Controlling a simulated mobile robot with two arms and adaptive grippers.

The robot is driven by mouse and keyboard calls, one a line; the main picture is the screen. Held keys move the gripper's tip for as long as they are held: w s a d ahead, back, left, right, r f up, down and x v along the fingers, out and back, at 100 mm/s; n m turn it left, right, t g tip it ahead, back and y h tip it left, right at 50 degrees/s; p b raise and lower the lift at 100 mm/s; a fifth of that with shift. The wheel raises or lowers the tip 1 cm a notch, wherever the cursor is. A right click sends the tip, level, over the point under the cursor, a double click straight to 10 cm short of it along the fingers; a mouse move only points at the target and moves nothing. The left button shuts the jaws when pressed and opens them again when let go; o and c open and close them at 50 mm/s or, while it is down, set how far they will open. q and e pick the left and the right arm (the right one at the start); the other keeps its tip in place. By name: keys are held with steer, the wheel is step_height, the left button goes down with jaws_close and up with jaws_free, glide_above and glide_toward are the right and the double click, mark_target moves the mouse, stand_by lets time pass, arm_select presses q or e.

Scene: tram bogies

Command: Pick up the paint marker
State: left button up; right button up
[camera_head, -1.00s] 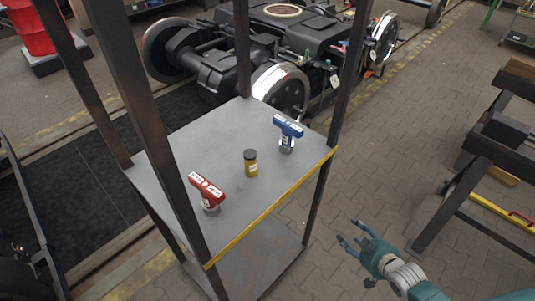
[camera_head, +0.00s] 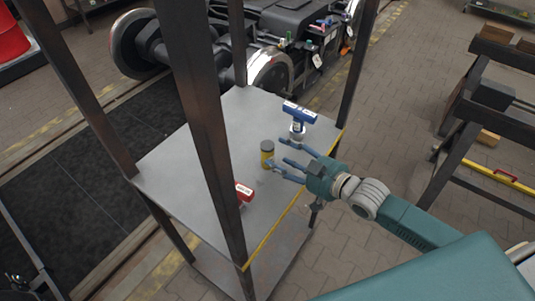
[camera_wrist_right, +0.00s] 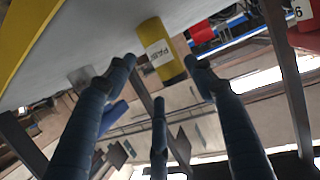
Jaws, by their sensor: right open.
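The paint marker (camera_head: 267,156) is a yellow cylinder with a dark cap, upright on the grey shelf top. In the right wrist view the paint marker (camera_wrist_right: 156,48) appears upside down, its printed label facing me. My right gripper (camera_head: 276,154) is open and empty, reaching over the shelf's yellow front edge with its fingers pointing at the marker. In the wrist view the fingertips (camera_wrist_right: 160,72) lie to either side of the marker's line, with the marker just beyond or between them; contact is not clear. My left gripper is not in view.
A blue-handled tool (camera_head: 299,113) stands just behind my right gripper. A red-handled tool (camera_head: 243,191) is partly hidden by a dark shelf post (camera_head: 205,130). More posts rise at the shelf corners.

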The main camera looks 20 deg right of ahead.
mark_target(269, 151)
steer(key=shift+w+a+f, duration=0.1)
steer(key=shift+w+a, duration=0.1)
steer(key=shift+w, duration=0.15)
steer(key=x, duration=0.1)
steer(key=p+x, duration=0.1)
steer(key=x, duration=0.2)
steer(key=shift+w+a+f+p, duration=0.15)
steer(key=shift+a+f+p, duration=0.05)
steer(key=shift+f+p, duration=0.15)
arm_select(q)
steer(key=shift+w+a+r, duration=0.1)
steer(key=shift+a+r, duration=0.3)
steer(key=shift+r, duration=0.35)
arm_select(e)
steer(key=shift+w+a+f, duration=0.1)
steer(key=shift+w+f, duration=0.1)
steer(key=shift+w, duration=0.05)
steer(key=c, duration=1)
steer(key=shift+r, duration=0.2)
